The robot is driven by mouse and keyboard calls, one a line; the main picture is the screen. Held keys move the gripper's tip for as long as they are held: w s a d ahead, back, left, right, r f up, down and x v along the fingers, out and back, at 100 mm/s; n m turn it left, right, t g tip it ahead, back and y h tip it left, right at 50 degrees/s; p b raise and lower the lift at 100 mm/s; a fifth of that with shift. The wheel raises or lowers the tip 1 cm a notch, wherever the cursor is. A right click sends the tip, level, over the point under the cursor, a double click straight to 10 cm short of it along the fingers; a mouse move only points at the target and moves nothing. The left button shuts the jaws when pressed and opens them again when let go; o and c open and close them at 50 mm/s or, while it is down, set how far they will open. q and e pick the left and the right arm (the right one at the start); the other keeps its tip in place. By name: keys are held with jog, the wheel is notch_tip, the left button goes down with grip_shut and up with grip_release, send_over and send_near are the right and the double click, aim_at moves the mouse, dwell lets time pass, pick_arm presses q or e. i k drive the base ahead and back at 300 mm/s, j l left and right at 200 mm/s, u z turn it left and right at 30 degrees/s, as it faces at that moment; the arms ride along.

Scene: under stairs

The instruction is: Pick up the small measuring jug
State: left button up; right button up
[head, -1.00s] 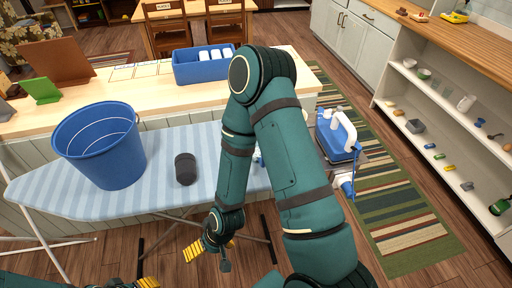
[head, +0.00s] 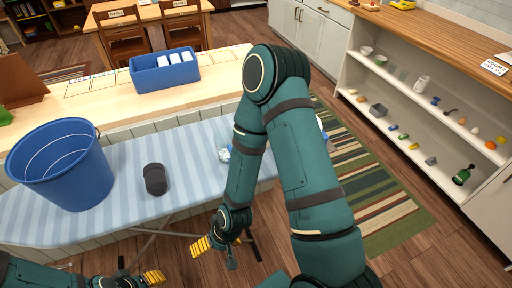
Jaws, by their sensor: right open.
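A small clear-and-blue object (head: 224,154) lies on the striped ironing board, partly hidden by my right arm. It may be the small measuring jug, but it is too small to tell. A small white jug-like vessel (head: 421,84) stands on the upper shelf at the right; I cannot tell its size or markings. My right gripper (head: 215,250) is open and empty, low in front of the ironing board's near edge, apart from both. My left gripper (head: 146,279) shows only partly at the bottom edge, its yellow finger pad visible; its opening is unclear.
The ironing board (head: 120,160) carries a blue bucket (head: 65,170) and a dark grey cylinder (head: 155,179). Behind it, a blue bin (head: 165,75) stands on a wooden counter. Open shelves (head: 400,85) with several small items stand right, beyond a striped rug (head: 385,190).

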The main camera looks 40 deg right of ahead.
aim_at(223, 137)
jog(key=z, duration=0.9)
